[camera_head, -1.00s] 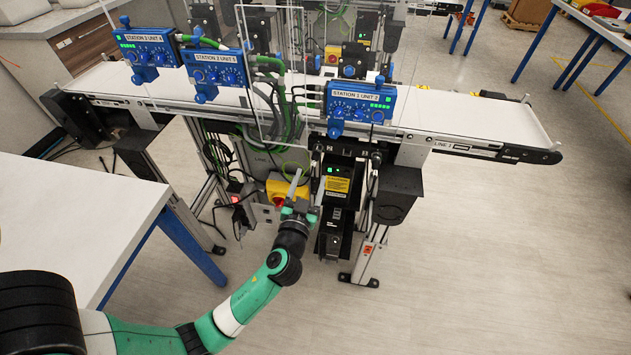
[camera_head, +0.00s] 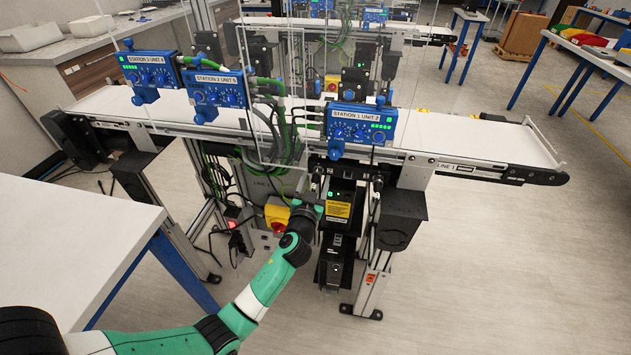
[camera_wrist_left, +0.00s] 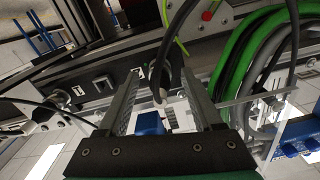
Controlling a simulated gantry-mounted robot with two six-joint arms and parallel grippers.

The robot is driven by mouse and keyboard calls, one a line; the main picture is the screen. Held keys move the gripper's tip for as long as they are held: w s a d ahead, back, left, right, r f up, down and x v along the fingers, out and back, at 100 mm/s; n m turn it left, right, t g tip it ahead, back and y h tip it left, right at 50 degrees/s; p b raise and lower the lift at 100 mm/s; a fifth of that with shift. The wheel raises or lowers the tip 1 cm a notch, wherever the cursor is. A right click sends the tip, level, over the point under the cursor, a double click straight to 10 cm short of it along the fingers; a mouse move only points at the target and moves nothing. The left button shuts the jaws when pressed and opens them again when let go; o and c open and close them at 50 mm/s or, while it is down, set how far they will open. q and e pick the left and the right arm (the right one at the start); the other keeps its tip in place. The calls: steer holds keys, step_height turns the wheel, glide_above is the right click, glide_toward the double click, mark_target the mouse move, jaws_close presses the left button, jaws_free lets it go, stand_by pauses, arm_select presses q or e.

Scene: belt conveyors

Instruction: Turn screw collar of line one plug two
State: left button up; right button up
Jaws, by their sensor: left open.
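My left gripper (camera_head: 310,203) is below the front conveyor, beside the black box with a yellow label (camera_head: 338,210). In the left wrist view my gripper (camera_wrist_left: 158,78) is open, with a finger on each side of a hanging black cable (camera_wrist_left: 178,40). My right gripper is not in view.
The conveyor marked LINE 1 (camera_head: 480,137) runs above my gripper. A yellow and red switch (camera_head: 277,214) is just left of it. Green and grey cables (camera_wrist_left: 262,65) bunch at the right of the wrist view. The blue Station 1 Unit 2 box (camera_head: 360,125) hangs on the conveyor front.

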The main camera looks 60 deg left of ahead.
arm_select(q)
steer(key=shift+w+a, duration=0.1)
steer(key=shift+a, duration=0.1)
jaws_close()
